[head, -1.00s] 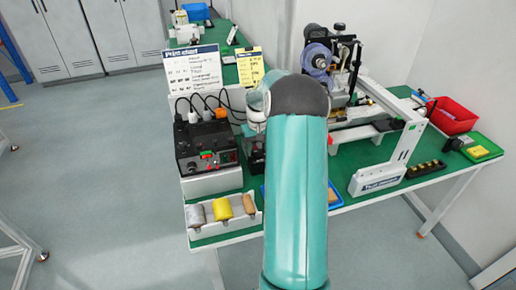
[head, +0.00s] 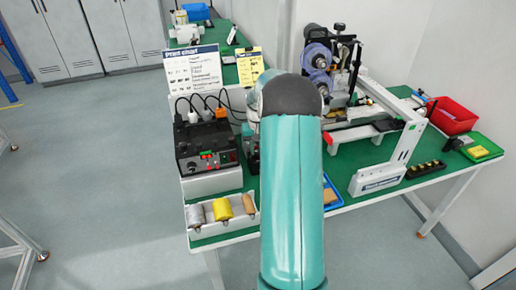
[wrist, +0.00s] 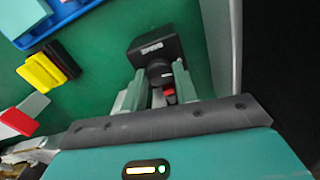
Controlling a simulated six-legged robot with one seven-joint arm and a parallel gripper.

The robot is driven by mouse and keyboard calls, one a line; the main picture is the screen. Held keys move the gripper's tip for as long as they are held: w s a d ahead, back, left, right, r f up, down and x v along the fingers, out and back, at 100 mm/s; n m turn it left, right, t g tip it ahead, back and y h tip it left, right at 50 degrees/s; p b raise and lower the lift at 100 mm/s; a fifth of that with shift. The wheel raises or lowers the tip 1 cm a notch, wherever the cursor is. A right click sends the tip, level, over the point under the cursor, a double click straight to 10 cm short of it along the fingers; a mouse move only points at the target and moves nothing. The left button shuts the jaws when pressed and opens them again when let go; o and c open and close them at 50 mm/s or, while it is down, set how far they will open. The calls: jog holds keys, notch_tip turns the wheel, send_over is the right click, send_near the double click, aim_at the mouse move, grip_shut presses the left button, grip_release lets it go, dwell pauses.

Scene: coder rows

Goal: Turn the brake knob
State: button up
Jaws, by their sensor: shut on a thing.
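In the wrist view, a small black box (wrist: 156,48) with a white label stands on the green bench top. A round dark knob (wrist: 160,74) with a light mark is on its near face, with a small red part just below it. My gripper (wrist: 158,84) has one finger on each side of the knob and is shut on it. The exact contact is partly hidden. In the head view my own teal arm hides the gripper and most of this spot.
A black control box (head: 207,148) with cables stands left of my arm, with a spool tray (head: 222,214) in front. A machine with purple wheels (head: 318,56) stands behind to the right. A blue tray (head: 331,194) lies right of my arm.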

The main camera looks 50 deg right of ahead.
aim_at(258, 151)
jog(key=m, duration=0.7)
dwell(0.5)
jog(key=o, duration=1)
jog(key=shift+r, duration=0.1)
notch_tip(258, 151, up, 14)
jog(key=shift+f, duration=0.15)
